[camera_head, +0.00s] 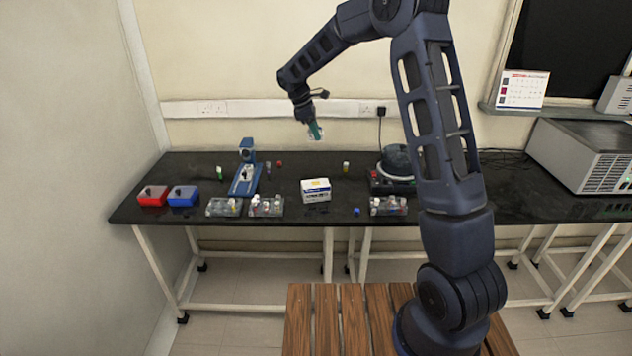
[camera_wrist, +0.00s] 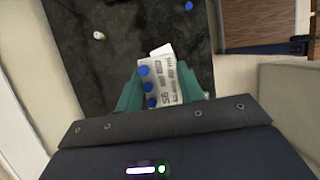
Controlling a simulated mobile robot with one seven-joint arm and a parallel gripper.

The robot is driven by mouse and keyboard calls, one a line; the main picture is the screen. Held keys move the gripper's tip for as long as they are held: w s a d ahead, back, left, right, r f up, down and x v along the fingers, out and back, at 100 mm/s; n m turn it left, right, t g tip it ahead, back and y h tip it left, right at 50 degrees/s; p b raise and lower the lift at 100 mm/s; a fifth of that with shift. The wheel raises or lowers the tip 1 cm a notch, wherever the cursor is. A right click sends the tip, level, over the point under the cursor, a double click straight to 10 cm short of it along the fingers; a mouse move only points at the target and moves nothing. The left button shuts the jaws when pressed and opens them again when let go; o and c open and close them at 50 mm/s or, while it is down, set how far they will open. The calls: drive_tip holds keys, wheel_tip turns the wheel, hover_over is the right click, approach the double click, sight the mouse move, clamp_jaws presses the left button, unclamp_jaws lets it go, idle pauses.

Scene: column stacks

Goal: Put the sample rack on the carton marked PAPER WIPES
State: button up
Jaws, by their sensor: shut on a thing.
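My gripper (camera_head: 316,131) is raised well above the black bench. In the wrist view its teal fingers (camera_wrist: 161,75) are shut on a white rack (camera_wrist: 168,75) with several blue caps along one side and printed labels. I take this to be the sample rack. In the head view little of it shows, at the fingertips. A white carton (camera_head: 316,194) with blue and yellow markings stands on the bench below the gripper. Its print is too small to read. The held rack is apart from the carton.
Several small trays of vials (camera_head: 266,207) flank the carton, one to its right (camera_head: 388,207). Red (camera_head: 152,196) and blue (camera_head: 183,196) bins and a blue device (camera_head: 245,175) stand left.

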wheel_tip(320, 180, down, 19)
drive_tip(key=shift+f, duration=0.15)
idle(0.5)
drive_tip(key=shift+f, duration=0.15)
drive_tip(key=o, duration=1)
drive_tip(key=v, duration=1.2)
